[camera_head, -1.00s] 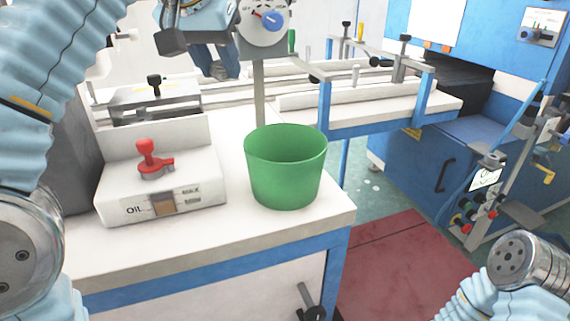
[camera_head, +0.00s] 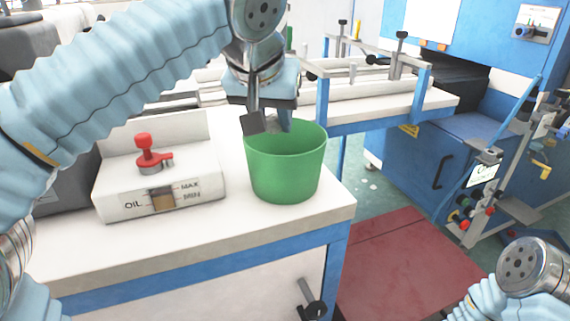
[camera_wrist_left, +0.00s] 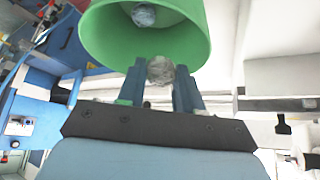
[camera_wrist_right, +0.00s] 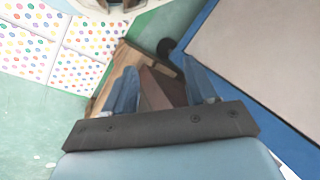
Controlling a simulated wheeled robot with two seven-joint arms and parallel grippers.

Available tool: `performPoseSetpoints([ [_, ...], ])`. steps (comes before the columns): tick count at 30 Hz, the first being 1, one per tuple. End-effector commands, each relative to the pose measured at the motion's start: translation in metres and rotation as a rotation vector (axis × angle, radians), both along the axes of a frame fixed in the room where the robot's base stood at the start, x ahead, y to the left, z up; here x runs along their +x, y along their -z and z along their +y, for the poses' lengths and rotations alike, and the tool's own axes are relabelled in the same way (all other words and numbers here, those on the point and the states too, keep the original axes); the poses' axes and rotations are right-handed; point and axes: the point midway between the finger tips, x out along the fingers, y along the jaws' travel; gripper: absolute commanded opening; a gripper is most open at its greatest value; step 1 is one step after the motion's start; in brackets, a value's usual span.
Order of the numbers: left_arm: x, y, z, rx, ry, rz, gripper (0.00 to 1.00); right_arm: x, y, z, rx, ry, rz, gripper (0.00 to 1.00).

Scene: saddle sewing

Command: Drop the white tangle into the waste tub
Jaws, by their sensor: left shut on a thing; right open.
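The green waste tub (camera_head: 287,172) stands upright near the right corner of the white bench top. My left gripper (camera_head: 284,118) is over the tub's back left rim in the head view. In the left wrist view its fingers (camera_wrist_left: 160,82) are shut on a small greyish-white tangle (camera_wrist_left: 160,68), close to the tub (camera_wrist_left: 193,40). Another pale lump (camera_wrist_left: 143,15) lies inside the tub. The head view hides the held tangle. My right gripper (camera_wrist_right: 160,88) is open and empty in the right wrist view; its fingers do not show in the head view.
A white oil box (camera_head: 160,190) with a red valve (camera_head: 150,153) stands left of the tub. Rails and a blue-framed machine (camera_head: 450,150) are behind and to the right. A red mat (camera_head: 400,265) lies on the floor.

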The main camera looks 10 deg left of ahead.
Motion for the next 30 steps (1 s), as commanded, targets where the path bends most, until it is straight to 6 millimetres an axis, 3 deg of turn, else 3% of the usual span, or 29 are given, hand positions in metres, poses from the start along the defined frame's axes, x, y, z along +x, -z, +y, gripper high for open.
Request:
performPoseSetpoints([
  [2, 0.0, 0.008, 0.0, 0.0, 0.0, 0.0, 0.07, 0.0, 0.008, 0.0, -0.001, 0.001, 0.0, 0.56],
  [11, 0.0, 0.007, 0.0, 0.0, 0.0, 0.0, 0.07, 0.0, 0.007, 0.0, -0.001, 0.002, 0.0, 0.56],
  [12, 0.0, 0.007, 0.0, 0.0, 0.0, 0.0, 0.39, 0.0, 0.007, 0.0, -0.001, 0.002, 0.0, 0.56],
  [17, 0.0, 0.007, 0.0, 0.0, 0.0, 0.0, 0.64, 0.0, 0.007, 0.0, -0.001, 0.001, 0.0, 0.56],
  [26, 0.0, 0.006, 0.0, 0.0, 0.0, 0.0, 0.65, 0.0, 0.007, 0.0, -0.001, 0.001, 0.0, 0.56],
  [30, -0.008, -0.008, 0.0, -0.002, 0.001, -0.002, 0.65, 0.0, 0.003, 0.0, -0.001, 0.001, 0.0, 0.56],
])
